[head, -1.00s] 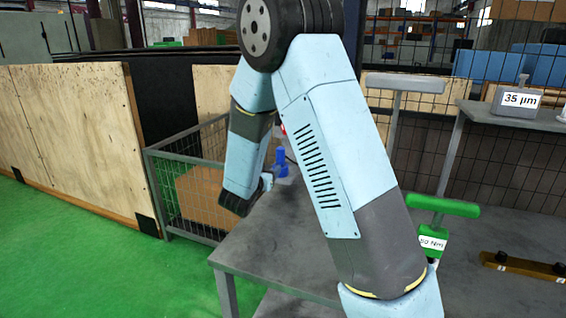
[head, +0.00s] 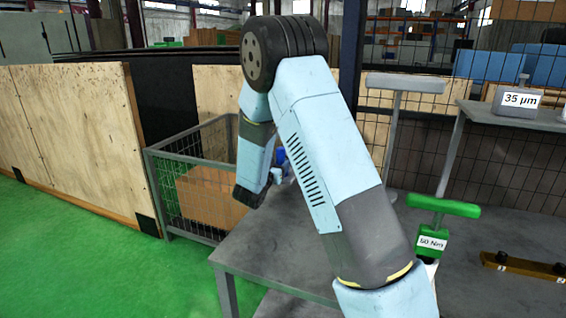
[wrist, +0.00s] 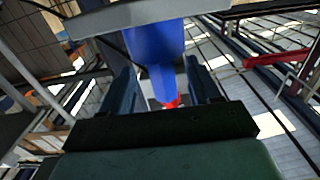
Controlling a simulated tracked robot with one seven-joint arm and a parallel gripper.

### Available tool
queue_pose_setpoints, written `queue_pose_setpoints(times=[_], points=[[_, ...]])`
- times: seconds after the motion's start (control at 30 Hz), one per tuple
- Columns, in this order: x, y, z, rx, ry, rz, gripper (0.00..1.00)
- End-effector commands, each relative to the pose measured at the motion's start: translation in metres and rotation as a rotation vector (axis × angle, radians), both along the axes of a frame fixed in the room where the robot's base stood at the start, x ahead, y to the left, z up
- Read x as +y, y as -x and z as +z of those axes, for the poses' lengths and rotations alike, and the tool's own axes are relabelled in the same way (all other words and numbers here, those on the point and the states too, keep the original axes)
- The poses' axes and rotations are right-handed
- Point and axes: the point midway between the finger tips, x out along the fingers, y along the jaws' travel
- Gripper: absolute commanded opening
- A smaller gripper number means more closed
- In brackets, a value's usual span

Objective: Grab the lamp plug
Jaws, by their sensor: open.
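A blue plug-like body (wrist: 155,48) with a red tip shows in the wrist view, taken to be the lamp plug. It lies between the two dark fingers of my gripper (wrist: 164,84), which are apart with a visible gap on each side. I cannot tell whether either finger touches it. In the head view a small blue part (head: 281,156) shows just behind my forearm, above the far end of the grey table. My arm hides most of it, and my gripper's fingers are not clear there.
The grey table (head: 262,238) runs below my arm. A wire cage (head: 160,190) with a cardboard box (head: 205,197) stands left of it. A grey T-shaped post (head: 395,120) rises behind.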

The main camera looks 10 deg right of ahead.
Motion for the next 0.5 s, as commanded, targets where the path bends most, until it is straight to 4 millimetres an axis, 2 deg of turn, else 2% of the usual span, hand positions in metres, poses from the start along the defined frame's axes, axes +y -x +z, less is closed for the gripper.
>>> queue_pose_setpoints(times=[0.17, 0.4, 0.5], points=[[-0.009, -0.012, -0.002, -0.001, 0.001, -0.003, 0.62], [-0.027, -0.038, -0.005, -0.001, 0.000, -0.002, 0.62], [-0.030, -0.042, -0.005, 0.000, 0.000, -0.001, 0.62]])
